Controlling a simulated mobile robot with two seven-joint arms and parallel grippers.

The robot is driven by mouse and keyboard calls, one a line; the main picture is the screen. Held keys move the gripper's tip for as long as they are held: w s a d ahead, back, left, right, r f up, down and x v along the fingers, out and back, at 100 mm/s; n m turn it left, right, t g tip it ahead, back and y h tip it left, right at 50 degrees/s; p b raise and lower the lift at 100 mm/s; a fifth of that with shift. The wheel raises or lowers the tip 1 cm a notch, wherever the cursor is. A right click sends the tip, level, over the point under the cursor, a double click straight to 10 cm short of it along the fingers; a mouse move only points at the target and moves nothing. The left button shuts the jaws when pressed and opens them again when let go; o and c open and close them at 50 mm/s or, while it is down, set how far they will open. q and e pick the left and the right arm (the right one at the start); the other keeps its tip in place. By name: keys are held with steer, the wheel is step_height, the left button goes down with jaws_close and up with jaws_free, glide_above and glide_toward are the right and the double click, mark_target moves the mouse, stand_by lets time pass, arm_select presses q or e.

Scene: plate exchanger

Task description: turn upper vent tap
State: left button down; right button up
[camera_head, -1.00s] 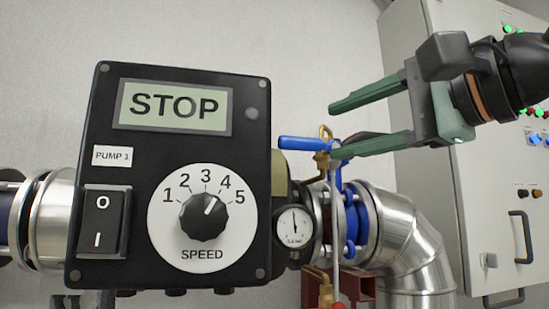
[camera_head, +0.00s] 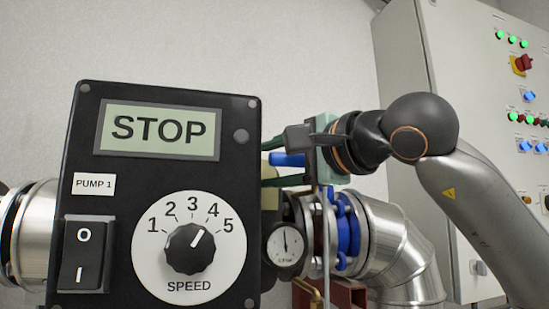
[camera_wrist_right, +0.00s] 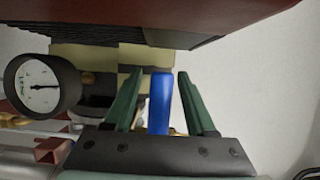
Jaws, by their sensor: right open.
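The upper vent tap's blue handle (camera_head: 287,160) shows in the head view just right of the pump box, partly hidden by my right gripper. In the right wrist view the blue handle (camera_wrist_right: 160,102) stands between the two green fingers, with a gap on each side. My right gripper (camera_head: 283,163) is open around the handle; its fingertips are partly hidden behind the pump box edge. It also shows in the right wrist view (camera_wrist_right: 157,90). The brass tap body is hidden behind the gripper in the head view. My left gripper is not in view.
The black pump box (camera_head: 160,240) with STOP display and speed dial stands close left of the gripper. A pressure gauge (camera_head: 286,246) and blue flange (camera_head: 348,230) sit below. A grey control cabinet (camera_head: 440,110) stands behind on the right.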

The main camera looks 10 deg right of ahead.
steer(key=shift+c, duration=0.3)
jaws_close()
steer(key=shift+f, duration=0.1)
stand_by(1.0)
